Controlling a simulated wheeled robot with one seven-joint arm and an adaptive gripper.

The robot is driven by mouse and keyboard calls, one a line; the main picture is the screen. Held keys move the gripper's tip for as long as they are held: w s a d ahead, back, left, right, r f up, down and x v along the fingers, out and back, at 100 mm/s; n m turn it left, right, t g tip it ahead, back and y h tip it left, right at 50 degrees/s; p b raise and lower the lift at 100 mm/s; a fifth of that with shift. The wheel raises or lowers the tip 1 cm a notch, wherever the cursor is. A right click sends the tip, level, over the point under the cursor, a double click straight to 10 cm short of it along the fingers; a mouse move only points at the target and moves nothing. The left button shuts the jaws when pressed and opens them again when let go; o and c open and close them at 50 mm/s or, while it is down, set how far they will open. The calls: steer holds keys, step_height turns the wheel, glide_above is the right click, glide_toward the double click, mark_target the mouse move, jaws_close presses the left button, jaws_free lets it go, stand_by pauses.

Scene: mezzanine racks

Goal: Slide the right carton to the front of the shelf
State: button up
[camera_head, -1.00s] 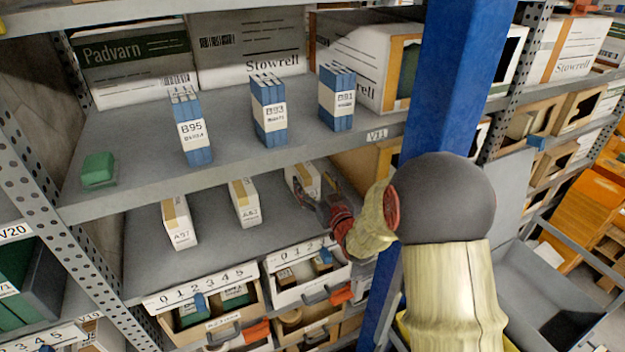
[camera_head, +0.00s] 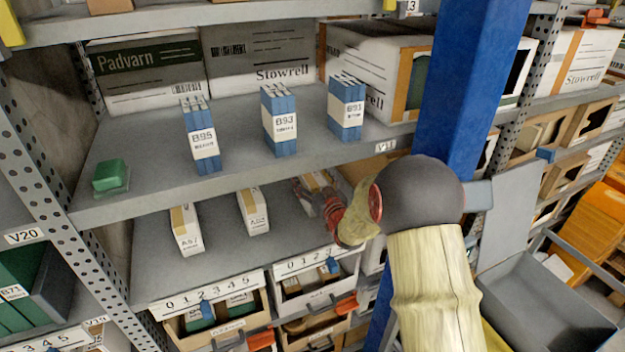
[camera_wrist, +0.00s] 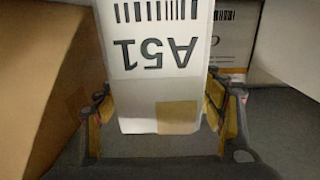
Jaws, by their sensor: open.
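The right carton (camera_head: 318,180) is a white box with a tan patch, on the lower shelf, partly hidden by my gripper. In the wrist view this carton (camera_wrist: 155,85) shows the label A51 upside down. My gripper (camera_head: 312,197) is at the carton in the head view. In the wrist view its open fingers (camera_wrist: 160,106) stand on either side of the carton, with the near end between them. A gap shows on the left; whether the right finger touches is hard to tell. Two similar white cartons, the left (camera_head: 187,230) and the middle (camera_head: 254,211), stand upright to the left.
The upper shelf (camera_head: 150,190) holds blue-and-white boxes and a green block (camera_head: 110,175) above the cartons. Labelled bins (camera_head: 315,290) hang below the lower shelf. A tan box side (camera_wrist: 35,80) fills the left of the wrist view.

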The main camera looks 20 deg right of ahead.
steer(key=shift+c, duration=0.3)
steer(key=c, duration=1.5)
